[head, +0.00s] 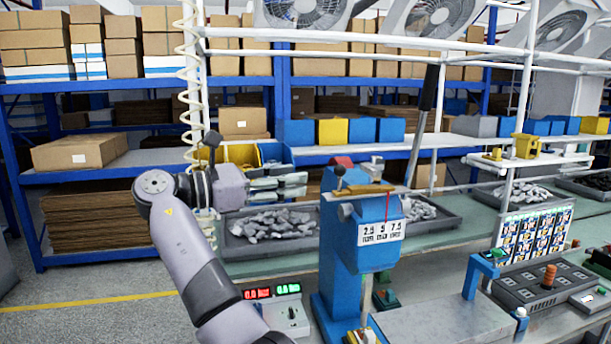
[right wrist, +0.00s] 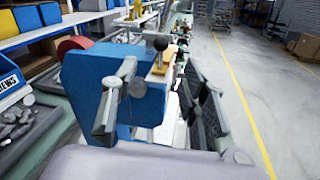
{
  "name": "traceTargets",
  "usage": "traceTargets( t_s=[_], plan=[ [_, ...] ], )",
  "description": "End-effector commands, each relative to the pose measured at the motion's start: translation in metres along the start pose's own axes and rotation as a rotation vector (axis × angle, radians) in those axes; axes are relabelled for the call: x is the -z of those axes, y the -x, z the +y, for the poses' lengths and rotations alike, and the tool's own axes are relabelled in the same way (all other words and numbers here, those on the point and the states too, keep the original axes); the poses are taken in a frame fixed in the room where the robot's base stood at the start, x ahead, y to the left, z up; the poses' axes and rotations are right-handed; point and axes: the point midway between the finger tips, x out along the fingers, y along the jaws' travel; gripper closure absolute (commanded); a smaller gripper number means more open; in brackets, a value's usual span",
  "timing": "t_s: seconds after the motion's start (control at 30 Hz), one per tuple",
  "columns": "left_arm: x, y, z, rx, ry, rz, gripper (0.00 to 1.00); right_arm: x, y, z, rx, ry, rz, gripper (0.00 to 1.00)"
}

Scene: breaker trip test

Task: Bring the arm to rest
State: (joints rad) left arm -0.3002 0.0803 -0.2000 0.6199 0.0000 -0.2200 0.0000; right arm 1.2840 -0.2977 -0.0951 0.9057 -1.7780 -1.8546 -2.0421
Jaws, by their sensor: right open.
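My right arm (head: 190,265) rises from the bottom of the head view, bends at its elbow and points to the right. Its gripper (head: 282,187) is held above a tray of grey parts, left of a blue press-like machine (head: 332,250). In the right wrist view the two fingers of the gripper (right wrist: 165,105) stand wide apart with nothing between them. The blue machine (right wrist: 85,78) fills the view behind the left finger. I cannot tell any contact with it. My left gripper is not in view.
A grey tray (head: 232,245) of metal parts lies on the green bench. A small meter box (head: 288,314) shows red and green zeros. A white rack post (head: 515,150) stands to the right. Open floor (head: 90,315) lies left.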

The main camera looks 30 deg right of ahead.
Motion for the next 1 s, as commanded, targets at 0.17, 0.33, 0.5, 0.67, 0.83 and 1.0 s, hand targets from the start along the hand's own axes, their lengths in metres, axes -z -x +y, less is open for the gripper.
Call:
traceTargets(
  t_s=[0.17,0.33,0.5,0.67,0.83,1.0],
  plan=[
    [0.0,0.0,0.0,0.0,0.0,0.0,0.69,-0.001,0.005,0.0,0.0,-0.001,-0.001,0.59],
    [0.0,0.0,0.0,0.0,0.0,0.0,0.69,0.0,0.005,0.0,0.0,-0.001,-0.001,0.59],
    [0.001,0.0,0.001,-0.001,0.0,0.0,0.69,0.0,0.005,0.0,0.0,-0.001,-0.001,0.59],
    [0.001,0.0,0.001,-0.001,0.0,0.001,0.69,0.015,0.001,0.0,-0.006,-0.011,0.021,0.59],
    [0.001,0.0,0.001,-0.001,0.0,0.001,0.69,0.101,-0.021,-0.008,-0.034,-0.107,0.159,0.59],
    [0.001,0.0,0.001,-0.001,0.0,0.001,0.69,0.224,-0.046,-0.041,-0.032,-0.293,0.386,0.59]
  ],
)
